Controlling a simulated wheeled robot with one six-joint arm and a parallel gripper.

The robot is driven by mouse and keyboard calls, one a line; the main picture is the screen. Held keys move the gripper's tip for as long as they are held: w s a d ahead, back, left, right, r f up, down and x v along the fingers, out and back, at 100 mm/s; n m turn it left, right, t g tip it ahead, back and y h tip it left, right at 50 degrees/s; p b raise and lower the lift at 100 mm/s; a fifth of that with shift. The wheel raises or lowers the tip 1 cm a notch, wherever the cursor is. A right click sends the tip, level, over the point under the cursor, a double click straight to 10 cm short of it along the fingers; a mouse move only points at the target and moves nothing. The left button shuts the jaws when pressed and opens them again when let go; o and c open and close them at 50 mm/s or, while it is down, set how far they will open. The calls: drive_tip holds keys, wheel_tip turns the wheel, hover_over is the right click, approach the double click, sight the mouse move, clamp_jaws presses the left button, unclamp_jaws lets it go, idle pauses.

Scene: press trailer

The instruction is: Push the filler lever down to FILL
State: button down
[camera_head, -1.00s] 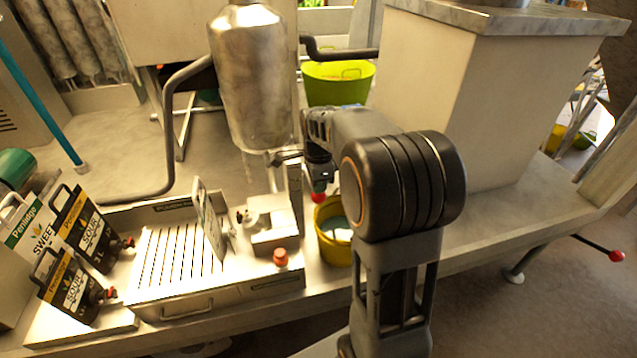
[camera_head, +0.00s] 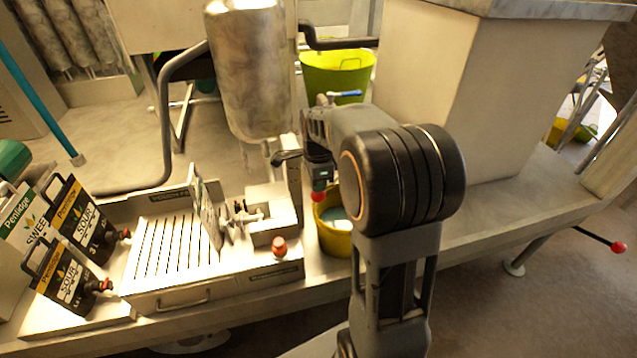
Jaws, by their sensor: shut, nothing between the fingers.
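The filler is a pale box (camera_head: 270,212) with small taps beside a slotted tray, under a large metal tank (camera_head: 247,70). A dark lever-like part (camera_head: 287,156) sits at the top of its post. A red ball (camera_head: 318,196), which looks like the knob of the filler lever, shows just right of the post. My gripper (camera_head: 320,181) points down at the end of my arm, shut and empty, right at the top of this ball. I cannot tell whether they touch. My wrist partly hides the lever, and no FILL mark is readable.
A yellow bucket (camera_head: 334,236) stands close behind the red ball. A red button-like knob (camera_head: 279,245) is on the filler's front. Juice boxes (camera_head: 68,277) stand at the left. A tall pale cabinet (camera_head: 470,110) is at the right. The bench right of the bucket is clear.

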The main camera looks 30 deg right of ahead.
wheel_tip(320, 180, up, 10)
drive_tip(key=p, duration=0.8)
idle(0.4)
